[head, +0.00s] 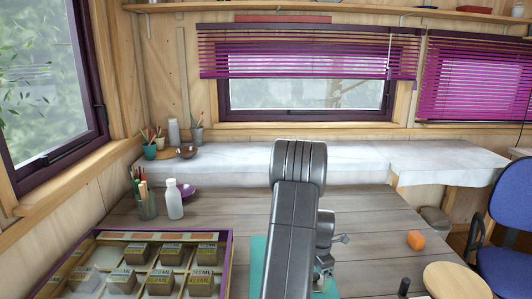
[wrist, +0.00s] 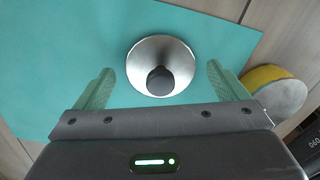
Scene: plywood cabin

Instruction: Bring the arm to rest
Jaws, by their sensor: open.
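My gripper (wrist: 160,70) shows in the wrist view, its two pale green fingers apart with nothing held between them. It points down over a teal mat (wrist: 60,60). A round silver metal piece with a dark knob (wrist: 160,55) lies on the mat, between and beyond the fingertips in the picture; I cannot tell the height gap. In the head view my arm rises in the middle of the picture, in front of the grey plank table (head: 375,225), and hides most of the teal mat (head: 258,270). The gripper's fingers are not clear there.
A purple-edged tray (head: 228,262) of labelled boxes stands at left. A white bottle (head: 173,200), a glass of brushes (head: 146,206) and a purple bowl (head: 188,190) stand behind it. A blue chair (head: 508,225) stands beyond.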

